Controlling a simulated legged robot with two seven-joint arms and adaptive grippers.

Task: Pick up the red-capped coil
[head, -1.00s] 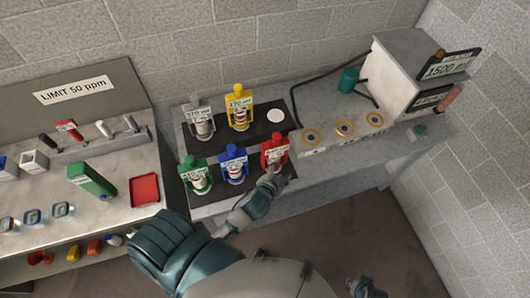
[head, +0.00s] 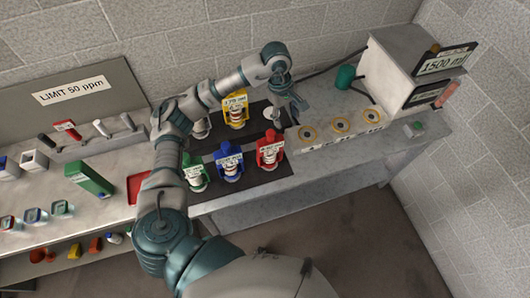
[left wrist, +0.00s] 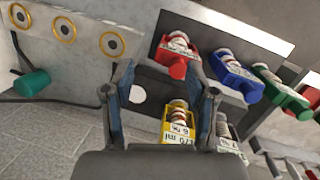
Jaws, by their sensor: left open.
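The red-capped coil (head: 270,149) stands in its red labelled holder at the right end of the front dark strip. It also shows in the left wrist view (left wrist: 178,56), beyond the fingertips. My left gripper (head: 290,104) points down over the right end of the rear strip, beside the white disc (head: 270,113). It is behind the red holder in the head view, apart from it. In the left wrist view my left gripper (left wrist: 160,72) has its two fingers spread with nothing between them. My right gripper is not in view.
Blue (head: 229,163) and green (head: 195,174) holders stand left of the red one. A yellow holder (head: 235,110) stands on the rear strip; my arm partly hides a grey one (head: 200,128). A step with gold rings (head: 340,125) and a grey box (head: 405,70) stand right.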

